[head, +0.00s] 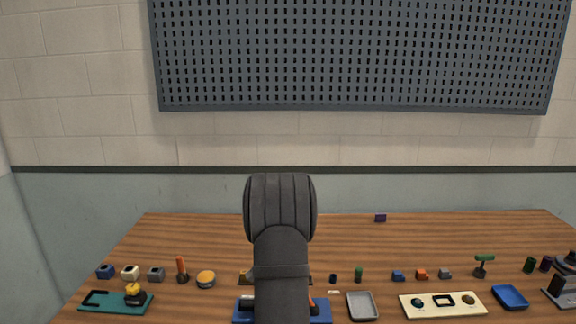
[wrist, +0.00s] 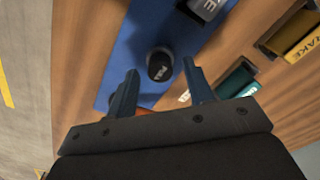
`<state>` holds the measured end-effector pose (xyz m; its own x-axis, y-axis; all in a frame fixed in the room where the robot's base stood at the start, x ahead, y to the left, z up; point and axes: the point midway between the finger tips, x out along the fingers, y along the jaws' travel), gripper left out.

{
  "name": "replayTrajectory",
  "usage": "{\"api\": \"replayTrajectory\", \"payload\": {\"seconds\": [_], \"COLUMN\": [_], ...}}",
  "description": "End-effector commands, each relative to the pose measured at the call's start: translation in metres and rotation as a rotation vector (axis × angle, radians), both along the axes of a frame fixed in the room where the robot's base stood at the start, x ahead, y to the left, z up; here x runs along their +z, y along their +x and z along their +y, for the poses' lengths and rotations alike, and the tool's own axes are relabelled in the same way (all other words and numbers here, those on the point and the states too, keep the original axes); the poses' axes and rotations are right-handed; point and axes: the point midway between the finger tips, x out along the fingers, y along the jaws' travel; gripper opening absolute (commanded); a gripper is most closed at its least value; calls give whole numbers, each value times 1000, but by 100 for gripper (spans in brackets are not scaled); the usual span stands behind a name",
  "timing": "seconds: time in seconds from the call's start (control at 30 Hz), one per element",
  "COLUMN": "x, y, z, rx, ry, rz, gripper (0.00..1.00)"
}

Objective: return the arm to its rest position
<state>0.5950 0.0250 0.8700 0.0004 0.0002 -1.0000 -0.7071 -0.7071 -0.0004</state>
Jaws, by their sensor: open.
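My dark arm (head: 281,230) rises in the middle of the head view, over the front of the wooden table. It hides my gripper there. In the wrist view my gripper (wrist: 160,72) is open, with its two blue-grey fingers apart. The blue board also shows in the head view (head: 322,310), partly behind my arm.
A grey tray (head: 362,306), a cream board (head: 412,311) and a blue tray (head: 510,297) lie to the right. A green board (head: 100,302) lies left. Several small parts form a row behind them. The table's back (head: 200,230) is mostly clear. A pegboard (head: 350,50) hangs on the wall.

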Motion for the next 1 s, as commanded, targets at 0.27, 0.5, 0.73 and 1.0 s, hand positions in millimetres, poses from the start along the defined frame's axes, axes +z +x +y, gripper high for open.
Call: {"api": "replayTrajectory", "payload": {"seconds": [0.27,0.5,0.73,1.0], "x": [0,7,51,105], "y": [0,1,1,1], "z": [0,0,0,0], "rx": [0,0,0,0], "ry": [0,1,0,0], "rz": [0,-4,-4,-4], "gripper": [48,48,48,48]}}
